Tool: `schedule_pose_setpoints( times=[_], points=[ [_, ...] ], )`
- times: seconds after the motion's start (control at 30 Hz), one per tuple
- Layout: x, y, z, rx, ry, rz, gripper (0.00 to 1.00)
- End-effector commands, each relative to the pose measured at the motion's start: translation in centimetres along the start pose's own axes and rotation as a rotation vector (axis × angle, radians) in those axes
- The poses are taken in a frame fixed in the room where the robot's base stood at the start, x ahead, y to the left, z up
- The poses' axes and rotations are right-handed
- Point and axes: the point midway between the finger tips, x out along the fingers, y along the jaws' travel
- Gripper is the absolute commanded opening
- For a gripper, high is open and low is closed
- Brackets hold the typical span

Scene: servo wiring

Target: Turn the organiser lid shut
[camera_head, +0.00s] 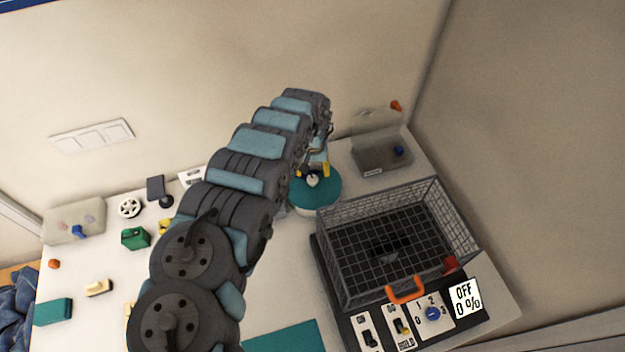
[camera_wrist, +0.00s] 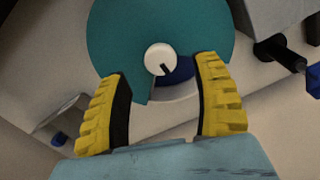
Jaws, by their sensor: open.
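The organiser lid is a round teal disc (camera_head: 328,190) on a pale round body, on the table behind the mesh cage. In the wrist view the lid (camera_wrist: 118,42) has a cut-out on its near side, showing white and something dark blue (camera_wrist: 180,74) inside. A white knob (camera_wrist: 158,58) with a dark mark stands at the lid's centre. My gripper (camera_wrist: 163,68) is open, its yellow fingers either side of the knob in the picture, with gaps on both sides. In the head view my gripper (camera_head: 319,171) is over the lid; its exact height is unclear.
A wire mesh cage (camera_head: 345,262) with an orange handle stands right and in front, with a switch panel (camera_head: 400,328) before it. A clear bin (camera_head: 381,155) stands at the back right. A green block (camera_head: 135,238) and several small parts lie at the left.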

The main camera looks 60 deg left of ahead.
Motion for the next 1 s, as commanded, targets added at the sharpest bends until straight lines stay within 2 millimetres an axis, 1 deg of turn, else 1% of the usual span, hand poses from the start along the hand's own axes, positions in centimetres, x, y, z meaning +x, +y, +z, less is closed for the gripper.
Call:
schedule_pose_setpoints(
  times=[0.03,0.33,0.6,0.77,1.0],
  points=[
    [0.7,0.1,0.1,0.001,-0.002,0.001,0.65],
    [3.1,0.1,0.1,0.000,-0.001,0.001,0.65],
    [4.7,0.1,0.1,0.000,-0.001,0.000,0.65],
    [5.2,0.0,0.1,0.000,-0.001,-0.001,0.65],
    [5.2,0.0,0.1,0.000,0.000,-0.001,0.65]
  ],
)
